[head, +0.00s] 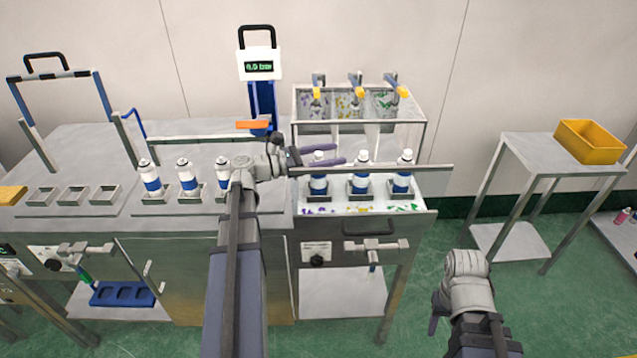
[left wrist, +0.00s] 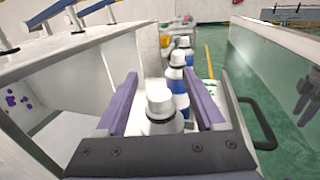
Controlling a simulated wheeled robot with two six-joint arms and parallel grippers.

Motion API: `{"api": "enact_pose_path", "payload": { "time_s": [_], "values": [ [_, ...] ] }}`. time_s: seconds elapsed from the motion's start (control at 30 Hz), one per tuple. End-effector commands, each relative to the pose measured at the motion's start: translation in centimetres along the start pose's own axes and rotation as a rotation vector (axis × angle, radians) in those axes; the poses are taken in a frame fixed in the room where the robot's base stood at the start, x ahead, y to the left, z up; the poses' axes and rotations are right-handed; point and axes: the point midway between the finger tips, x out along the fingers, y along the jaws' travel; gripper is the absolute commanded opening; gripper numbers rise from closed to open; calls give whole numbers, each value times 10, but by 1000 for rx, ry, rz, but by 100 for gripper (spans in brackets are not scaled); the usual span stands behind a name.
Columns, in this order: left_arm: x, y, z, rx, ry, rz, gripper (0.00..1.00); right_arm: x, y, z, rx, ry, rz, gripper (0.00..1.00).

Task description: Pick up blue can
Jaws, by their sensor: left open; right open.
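White cans with blue bands stand upright in square holders. One row of three has a left can (head: 151,180), a middle can (head: 187,177) and a right can (head: 222,172). The other row has a near can (head: 318,184), a middle can (head: 361,180) and a far can (head: 402,180). My left gripper (head: 338,154) is open, its purple fingers either side of the near can's white top. In the left wrist view that can (left wrist: 161,112) stands between the spread fingers, with other cans behind it. My right gripper (head: 437,316) is open and empty, low at the right.
A clear panel (head: 375,141) and a hopper box with yellow-tipped nozzles (head: 357,90) stand behind the right row. A gauge (head: 259,65) rises left of it. A yellow bin (head: 590,142) sits on a side table. Green floor is free between.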

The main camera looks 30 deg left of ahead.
Motion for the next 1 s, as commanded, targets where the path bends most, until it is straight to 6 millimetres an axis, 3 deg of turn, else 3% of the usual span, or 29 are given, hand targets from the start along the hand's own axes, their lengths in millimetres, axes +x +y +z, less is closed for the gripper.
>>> {"api": "enact_pose_path", "payload": {
  "time_s": [0.17,0.8,1.0],
  "values": [
    [0,0,0,0,0,1,71,0,0,0,0,0,0,50],
    [0,0,0,0,0,1,0,0,0,0,0,0,0,50],
    [0,0,0,0,0,1,0,0,0,0,0,0,0,50]
  ]
}}
